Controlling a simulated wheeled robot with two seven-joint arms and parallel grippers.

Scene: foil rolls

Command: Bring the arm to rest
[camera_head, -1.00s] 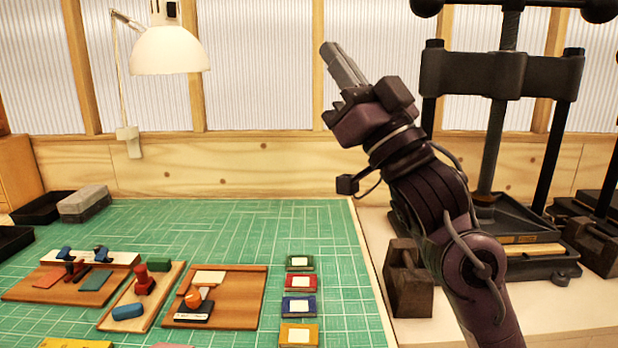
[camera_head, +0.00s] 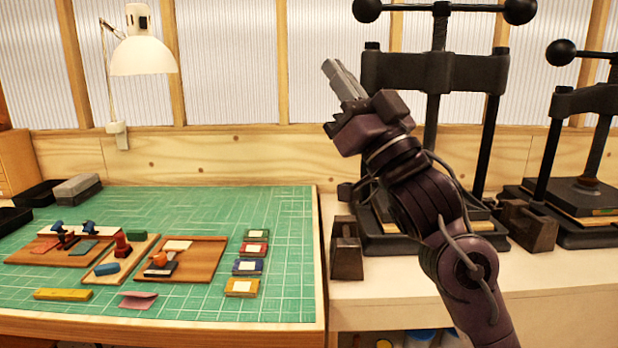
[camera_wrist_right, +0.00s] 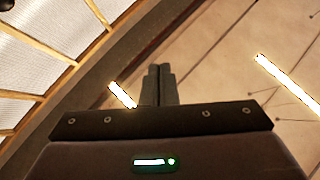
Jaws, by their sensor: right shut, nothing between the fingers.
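My right arm rises from the lower right of the head view. Its gripper (camera_head: 342,80) points up and to the left, shut and empty, in front of the wall panels and left of a black press. In the right wrist view the two fingers (camera_wrist_right: 158,84) lie together with nothing between them, against ceiling boards and window panels. My left gripper is not in view.
A green cutting mat (camera_head: 200,210) covers the table at left, bearing wooden boards, small foil boxes (camera_head: 248,265) and a yellow block (camera_head: 62,294). A black press (camera_head: 435,70) stands behind my right arm. A white lamp (camera_head: 145,55) is at upper left.

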